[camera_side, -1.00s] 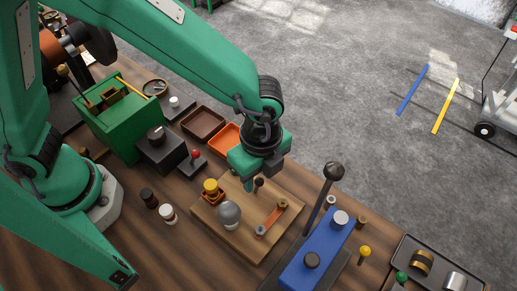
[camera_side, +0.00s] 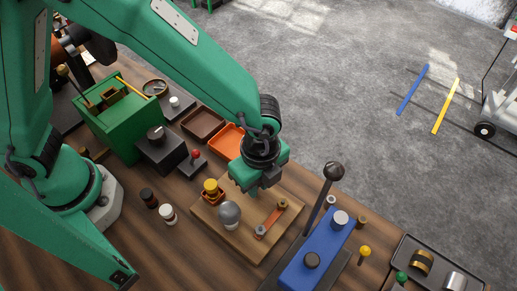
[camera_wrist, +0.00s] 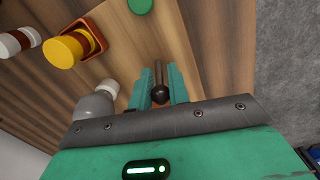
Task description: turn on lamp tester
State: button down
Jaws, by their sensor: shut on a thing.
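The lamp tester is a wooden board (camera_side: 218,226) on the bench, carrying a grey bulb (camera_side: 229,214), a yellow knob (camera_side: 211,186) on an orange base, and a copper strip (camera_side: 271,219) between two small posts. My gripper (camera_side: 250,190) is low over the board's back part. In the wrist view, my gripper (camera_wrist: 160,90) has its fingers shut on a small black ball-ended handle (camera_wrist: 160,94). The handle is hidden by the gripper in the side view. The bulb (camera_wrist: 94,106) is partly behind the gripper body in the wrist view and looks grey, not lit.
A blue machine (camera_side: 315,257) with a tall black-knobbed lever (camera_side: 334,172) stands close to the board's right. An orange tray (camera_side: 224,139) and brown tray (camera_side: 203,123) lie behind it. A dark tray (camera_side: 442,260) is at right.

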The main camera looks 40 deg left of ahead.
jog(key=shift+d, duration=0.1)
jog(key=shift+d+g+y, duration=0.15)
jog(key=shift+g+y, duration=0.25)
jog(key=c, duration=1.4)
grip_release()
jog(key=shift+w+d+r, duration=0.1)
jog(key=shift+r, duration=1.2)
jog(key=shift+w+d+r, duration=0.1)
jog(key=shift+d+r, duration=0.05)
jog(key=shift+r, duration=1.1)
jog(key=shift+w+d+r, duration=0.1)
jog(key=shift+r, duration=1.2)
